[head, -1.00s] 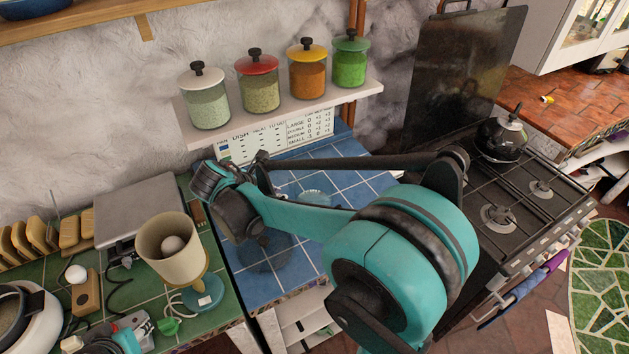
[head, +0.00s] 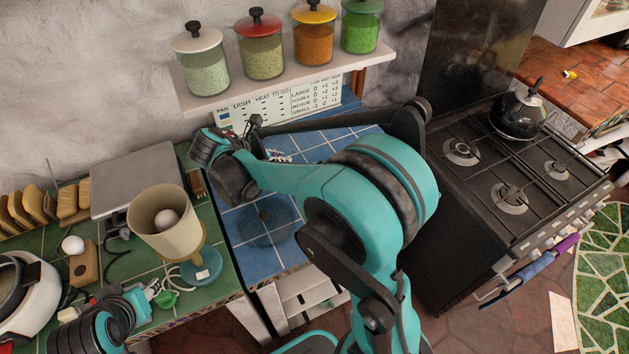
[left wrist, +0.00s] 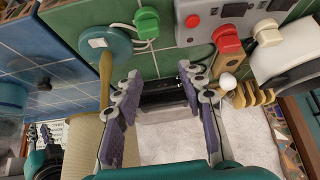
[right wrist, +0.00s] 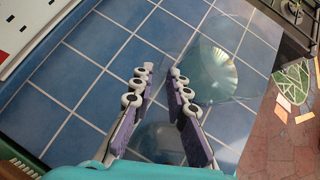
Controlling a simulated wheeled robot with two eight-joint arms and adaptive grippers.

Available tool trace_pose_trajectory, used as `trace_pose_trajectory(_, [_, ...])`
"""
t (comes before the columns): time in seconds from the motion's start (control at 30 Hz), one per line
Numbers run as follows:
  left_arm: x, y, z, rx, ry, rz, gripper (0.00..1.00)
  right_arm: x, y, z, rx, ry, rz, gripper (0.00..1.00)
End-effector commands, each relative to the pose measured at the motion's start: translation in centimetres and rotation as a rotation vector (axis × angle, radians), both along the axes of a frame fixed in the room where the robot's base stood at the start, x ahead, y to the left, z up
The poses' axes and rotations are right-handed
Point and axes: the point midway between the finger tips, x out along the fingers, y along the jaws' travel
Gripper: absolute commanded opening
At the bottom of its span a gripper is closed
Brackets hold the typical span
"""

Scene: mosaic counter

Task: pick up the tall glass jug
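In the right wrist view a clear, greenish glass vessel (right wrist: 215,72), which looks like the tall glass jug, stands on blue tiles right of my right gripper (right wrist: 162,72). That gripper is open and empty, apart from the glass. In the head view my right gripper (head: 257,122) is at the back of the blue counter, and my right arm seems to hide the jug. A bluish glass shape (left wrist: 12,95) at the left edge of the left wrist view may be the jug. My left gripper (left wrist: 158,75) is open and empty above the green counter; it also shows in the head view (head: 152,290).
A see-through round piece with a dark knob (head: 265,222) lies on the blue tiles. A cream cup-shaped shade (head: 165,222) stands left on green tiles. A shelf with jars (head: 262,50) hangs behind; the stove (head: 510,165) is right.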

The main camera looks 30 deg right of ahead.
Motion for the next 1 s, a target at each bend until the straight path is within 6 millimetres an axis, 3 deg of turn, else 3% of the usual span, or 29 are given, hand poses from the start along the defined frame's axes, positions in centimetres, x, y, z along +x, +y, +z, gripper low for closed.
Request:
trace_pose_trajectory(0.53, [0.0, 0.0, -2.8, 0.0, 0.0, 0.0, 0.4, 1.7, -4.5, -5.0, 0.001, 0.0, -0.002, 0.15])
trace_pose_trajectory(0.8, [0.0, 0.0, -2.8, 0.0, 0.0, 0.0, 0.4, 1.9, -4.8, -5.1, 0.0, 0.0, 0.0, 0.15])
trace_pose_trajectory(0.87, [0.0, 0.0, -2.7, 0.0, 0.0, 0.0, 0.4, 1.9, -4.8, -5.1, 0.0, 0.0, 0.0, 0.0])
trace_pose_trajectory(1.0, [0.0, 0.0, -2.8, 0.0, 0.0, 0.0, 0.4, 1.9, -4.8, -5.1, 0.0, 0.0, 0.0, 0.0])
